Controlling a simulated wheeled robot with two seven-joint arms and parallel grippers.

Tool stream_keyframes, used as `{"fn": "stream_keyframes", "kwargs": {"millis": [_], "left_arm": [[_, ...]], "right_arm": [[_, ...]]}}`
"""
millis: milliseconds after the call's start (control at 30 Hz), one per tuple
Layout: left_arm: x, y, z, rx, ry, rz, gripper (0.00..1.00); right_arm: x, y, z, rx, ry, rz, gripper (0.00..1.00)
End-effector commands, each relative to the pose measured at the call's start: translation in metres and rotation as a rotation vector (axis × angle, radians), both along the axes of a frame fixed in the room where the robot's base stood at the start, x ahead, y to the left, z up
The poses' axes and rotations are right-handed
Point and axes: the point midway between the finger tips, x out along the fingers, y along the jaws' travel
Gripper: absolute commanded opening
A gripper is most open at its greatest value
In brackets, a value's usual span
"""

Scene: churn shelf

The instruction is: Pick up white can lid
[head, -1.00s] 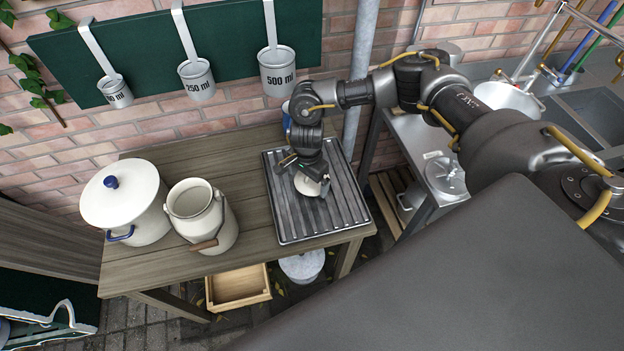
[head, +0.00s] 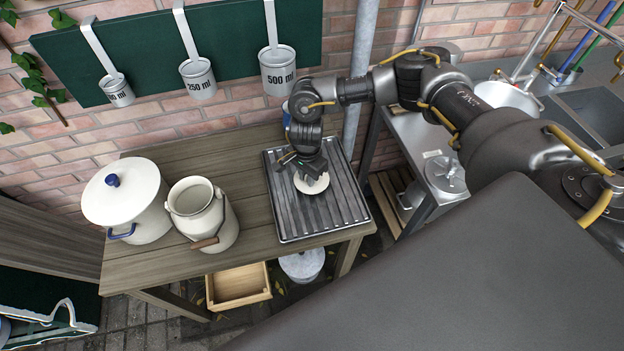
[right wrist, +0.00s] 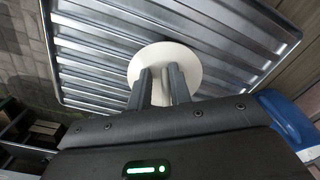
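The white can lid (head: 312,184) is a round, cream-white disc over the ribbed metal drainer tray on the wooden table. My right gripper (head: 313,172) is directly above it, pointing down, with its fingers close together at the lid's middle. In the right wrist view the lid (right wrist: 165,66) lies behind the two fingertips (right wrist: 160,72), which stand a small gap apart with a pale part between them. The grip point itself is mostly hidden. I cannot tell whether the lid touches the tray. My left gripper is not in view.
An open cream milk can (head: 203,218) and a white pot with a blue-knobbed lid (head: 126,205) stand left on the table. The drainer tray (head: 338,222) fills the table's right end. Measuring ladles (head: 278,75) hang behind; a sink counter (head: 425,150) is at right.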

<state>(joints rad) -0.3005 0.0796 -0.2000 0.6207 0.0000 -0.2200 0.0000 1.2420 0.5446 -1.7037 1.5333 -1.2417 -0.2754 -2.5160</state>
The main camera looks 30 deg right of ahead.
Motion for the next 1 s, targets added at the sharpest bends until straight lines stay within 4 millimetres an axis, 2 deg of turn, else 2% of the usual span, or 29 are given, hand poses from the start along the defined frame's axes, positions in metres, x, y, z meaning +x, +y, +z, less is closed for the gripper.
{"fn": "stream_keyframes", "kwargs": {"millis": [33,467,633,667,900,1000], "left_arm": [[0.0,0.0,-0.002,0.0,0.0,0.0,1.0],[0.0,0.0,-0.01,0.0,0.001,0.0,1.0],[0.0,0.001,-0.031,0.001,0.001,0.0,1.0],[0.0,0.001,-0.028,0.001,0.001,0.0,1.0],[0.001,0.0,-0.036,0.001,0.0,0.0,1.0],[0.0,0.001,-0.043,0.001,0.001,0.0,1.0]], "right_arm": [[-0.008,-0.003,-0.01,-0.008,0.017,0.002,0.0],[-0.008,-0.004,-0.005,-0.009,0.018,0.003,0.0],[-0.005,-0.002,0.019,-0.005,0.009,0.005,0.0],[-0.011,0.001,0.028,-0.004,0.011,0.007,0.0],[-0.049,0.021,0.086,-0.006,0.002,0.013,0.0],[-0.072,0.031,0.094,-0.007,0.006,0.014,0.0]]}}
